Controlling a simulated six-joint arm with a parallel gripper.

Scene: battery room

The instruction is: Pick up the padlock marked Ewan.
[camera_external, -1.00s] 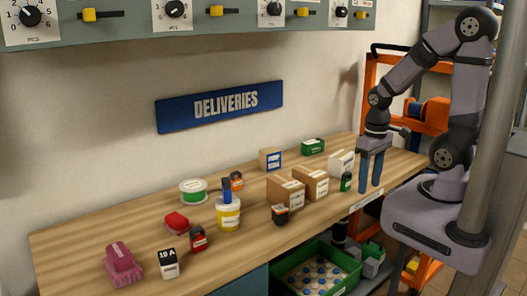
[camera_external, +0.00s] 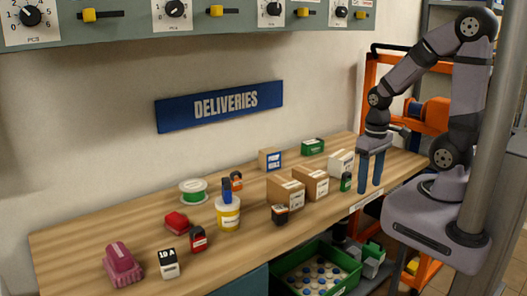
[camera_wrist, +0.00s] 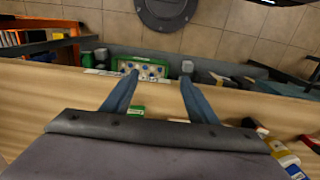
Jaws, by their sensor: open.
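Several small padlock-like items with labels stand on the wooden bench (camera_external: 90,240): a red one (camera_external: 198,239), a black and orange one (camera_external: 280,214), a green one (camera_external: 346,182), an orange one (camera_external: 236,181) and a blue one (camera_external: 227,190) at the white and yellow tub. Their lettering is too small to read, so I cannot tell which is marked Ewan. My gripper (camera_external: 370,190) is open and empty near the bench's right front edge, just right of the green one. In the wrist view my fingers (camera_wrist: 160,76) are apart, with a green item (camera_wrist: 137,111) between them, lower down.
Brown cartons (camera_external: 286,193) and a white box (camera_external: 341,163) stand left of my gripper. A green spool (camera_external: 193,190), red item (camera_external: 176,222), pink item (camera_external: 121,265) and 10 A block (camera_external: 170,265) are farther left. A green crate (camera_external: 350,276) sits below the front edge.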

